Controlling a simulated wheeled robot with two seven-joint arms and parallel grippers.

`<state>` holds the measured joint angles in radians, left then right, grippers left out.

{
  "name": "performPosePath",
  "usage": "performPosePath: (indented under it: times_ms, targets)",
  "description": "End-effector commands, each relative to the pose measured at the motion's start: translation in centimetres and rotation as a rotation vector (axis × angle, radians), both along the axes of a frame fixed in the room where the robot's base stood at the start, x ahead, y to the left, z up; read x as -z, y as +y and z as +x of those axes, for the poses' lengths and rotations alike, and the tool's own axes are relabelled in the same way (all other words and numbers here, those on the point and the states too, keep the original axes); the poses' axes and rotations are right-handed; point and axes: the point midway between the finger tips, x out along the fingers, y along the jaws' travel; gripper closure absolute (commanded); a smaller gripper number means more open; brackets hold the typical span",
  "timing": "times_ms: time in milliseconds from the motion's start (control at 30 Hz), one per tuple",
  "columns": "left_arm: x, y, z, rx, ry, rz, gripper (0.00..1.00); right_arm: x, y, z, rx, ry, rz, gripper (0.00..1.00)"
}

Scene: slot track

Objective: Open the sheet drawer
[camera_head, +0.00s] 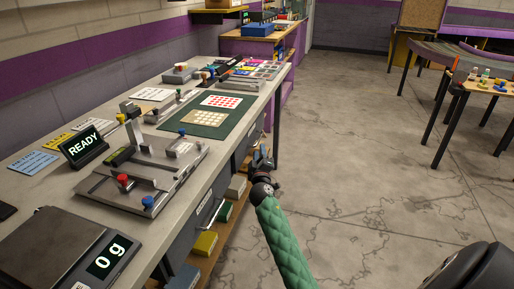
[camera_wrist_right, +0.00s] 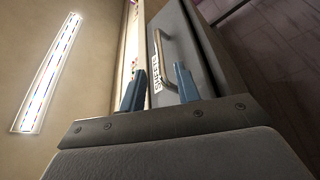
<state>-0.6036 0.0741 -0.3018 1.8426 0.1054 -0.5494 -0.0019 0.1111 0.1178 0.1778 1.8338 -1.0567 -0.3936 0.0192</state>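The sheet drawer (camera_wrist_right: 203,57) shows in the right wrist view as a grey front with a white "SHEETS" label and a metal bar handle (camera_wrist_right: 164,48). It looks shut. In the head view the drawer fronts sit under the long bench's right edge, partly hidden by my right arm. My right gripper (camera_head: 262,156) is beside that edge, below the bench top. In the wrist view its two blue-grey fingers (camera_wrist_right: 158,80) are apart, with the handle just beyond and between their tips. Nothing is held; I cannot tell whether they touch the handle. My left gripper is not in view.
The bench top (camera_head: 228,146) holds a metal fixture (camera_head: 150,170), a green mat (camera_head: 203,130), a "READY" display (camera_head: 83,147) and a scale (camera_head: 60,250). A lower shelf holds a yellow box (camera_head: 204,244). The floor (camera_head: 360,150) to the right is clear.

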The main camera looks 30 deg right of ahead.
Motion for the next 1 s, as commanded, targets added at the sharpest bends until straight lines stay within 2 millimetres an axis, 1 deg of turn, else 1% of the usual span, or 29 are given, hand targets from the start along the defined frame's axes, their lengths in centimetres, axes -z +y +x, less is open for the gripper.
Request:
performPosePath:
  times_ms: [100, 200, 400, 533, 767, 833, 933, 967, 1000]
  targets:
    - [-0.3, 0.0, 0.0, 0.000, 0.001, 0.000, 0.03, -0.5, -0.9, 1.6, 0.000, 0.000, 0.000, 0.67]
    - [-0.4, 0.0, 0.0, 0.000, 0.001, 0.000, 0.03, -0.8, -1.6, 2.8, 0.000, 0.000, 0.000, 0.67]
    - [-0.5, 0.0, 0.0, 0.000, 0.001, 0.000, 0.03, -1.0, -2.5, 4.5, 0.000, 0.002, 0.001, 0.67]
    - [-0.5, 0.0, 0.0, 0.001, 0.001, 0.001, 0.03, -1.1, -2.8, 4.9, 0.000, 0.001, 0.002, 0.67]
    - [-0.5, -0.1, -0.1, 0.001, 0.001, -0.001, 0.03, -1.1, -2.8, 4.9, 0.000, 0.001, 0.002, 0.67]
    - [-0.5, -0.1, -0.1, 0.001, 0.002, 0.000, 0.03, -1.1, -2.8, 4.9, 0.000, 0.001, 0.002, 0.77]
    - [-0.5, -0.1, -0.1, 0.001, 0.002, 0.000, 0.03, -1.1, -2.8, 4.9, 0.000, 0.001, 0.002, 0.97]
    - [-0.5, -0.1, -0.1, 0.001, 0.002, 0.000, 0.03, -1.1, -2.8, 4.9, 0.000, 0.001, 0.002, 1.00]
    - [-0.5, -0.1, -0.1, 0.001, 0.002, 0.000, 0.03, -1.1, -2.8, 4.9, 0.000, 0.001, 0.002, 1.00]
